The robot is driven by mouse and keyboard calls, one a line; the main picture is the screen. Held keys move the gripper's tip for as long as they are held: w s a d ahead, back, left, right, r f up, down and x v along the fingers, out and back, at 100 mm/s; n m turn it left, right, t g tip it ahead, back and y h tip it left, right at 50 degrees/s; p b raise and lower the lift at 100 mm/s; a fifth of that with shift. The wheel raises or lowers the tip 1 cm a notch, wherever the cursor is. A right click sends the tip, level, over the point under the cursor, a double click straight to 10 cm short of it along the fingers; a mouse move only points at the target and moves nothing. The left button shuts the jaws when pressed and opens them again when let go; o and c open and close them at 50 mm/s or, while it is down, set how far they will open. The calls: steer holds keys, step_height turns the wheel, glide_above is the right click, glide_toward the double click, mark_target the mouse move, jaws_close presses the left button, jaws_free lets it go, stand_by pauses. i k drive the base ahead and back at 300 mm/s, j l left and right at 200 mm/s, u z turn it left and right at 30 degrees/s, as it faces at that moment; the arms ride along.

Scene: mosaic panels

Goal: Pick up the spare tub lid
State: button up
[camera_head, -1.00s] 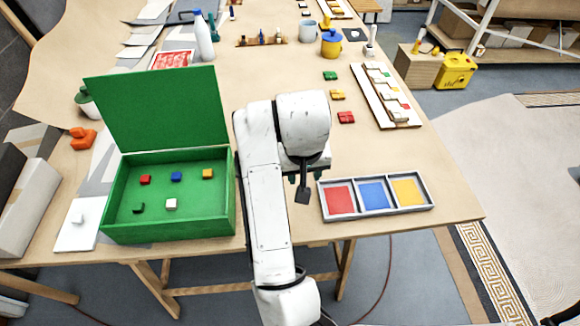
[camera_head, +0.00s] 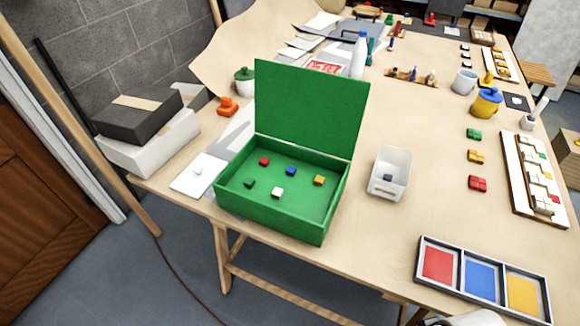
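A flat white square lid (camera_head: 190,182) with a small raised knob on top lies on the table, left of the green box (camera_head: 268,216). It looks like the spare tub lid, and its upper face is in plain view. A white, open tub (camera_head: 377,190) stands right of the green box with a small dark block (camera_head: 388,179) inside. My gripper is not in view; only a white piece of my arm shows at the bottom edge, right of centre.
The green box stands open with several small coloured blocks inside. White and black boxes (camera_head: 140,118) stand at the table's left edge, near an orange object (camera_head: 228,106). A tray with red, blue and yellow compartments (camera_head: 450,283) lies at right front. Bare tabletop surrounds the tub.

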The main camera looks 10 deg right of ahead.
mark_target(201, 174)
steer(key=i+u, duration=0.2)
steer(key=u, duration=1.3)
steer(key=i+l+u, duration=0.15)
steer(key=i+l, duration=0.7)
steer(key=i, duration=0.1)
